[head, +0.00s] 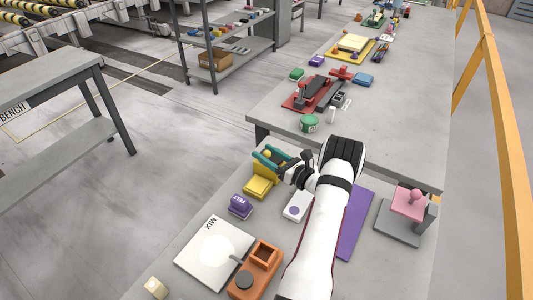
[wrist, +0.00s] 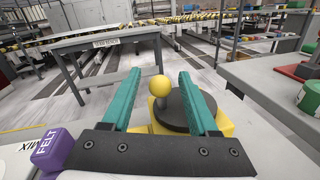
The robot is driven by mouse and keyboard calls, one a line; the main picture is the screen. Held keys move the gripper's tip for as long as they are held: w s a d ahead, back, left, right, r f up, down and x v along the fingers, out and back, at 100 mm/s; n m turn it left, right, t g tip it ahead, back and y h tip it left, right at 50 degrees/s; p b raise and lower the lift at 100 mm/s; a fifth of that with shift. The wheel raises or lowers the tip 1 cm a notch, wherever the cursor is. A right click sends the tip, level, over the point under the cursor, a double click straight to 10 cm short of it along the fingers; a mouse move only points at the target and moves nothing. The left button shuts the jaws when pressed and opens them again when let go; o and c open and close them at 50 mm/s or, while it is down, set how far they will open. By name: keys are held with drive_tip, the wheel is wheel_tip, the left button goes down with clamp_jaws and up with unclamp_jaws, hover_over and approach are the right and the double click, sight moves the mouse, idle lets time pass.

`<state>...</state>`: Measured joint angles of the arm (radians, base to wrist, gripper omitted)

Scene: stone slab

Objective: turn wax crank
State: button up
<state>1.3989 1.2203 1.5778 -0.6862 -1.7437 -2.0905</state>
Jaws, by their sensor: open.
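A yellow crank unit (head: 260,186) stands on the slab, with no readable label. In the wrist view its yellow ball knob (wrist: 159,87) stands on a post at the left edge of a dark round disc (wrist: 186,110), above a yellow base (wrist: 226,127). My gripper (head: 268,157) is over the unit, its teal fingers spread. In the wrist view my gripper (wrist: 160,75) has the knob in line between its two fingers, with gaps on both sides. I cannot tell whether the knob is at fingertip depth. The fingers partly hide the disc and base.
A purple FELT block (head: 240,206) is close by at the left. A white MIX plate (head: 214,254), an orange unit (head: 256,270), a white block with a purple dot (head: 297,207) and a pink-topped unit (head: 411,204) stand around. A green tub (head: 309,123) is beyond.

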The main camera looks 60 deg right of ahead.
drive_tip(key=shift+c, duration=0.3)
clamp_jaws()
drive_tip(key=shift+w+m+h, duration=0.1)
drive_tip(key=shift+m+h, duration=0.2)
drive_tip(key=shift+h, duration=0.2)
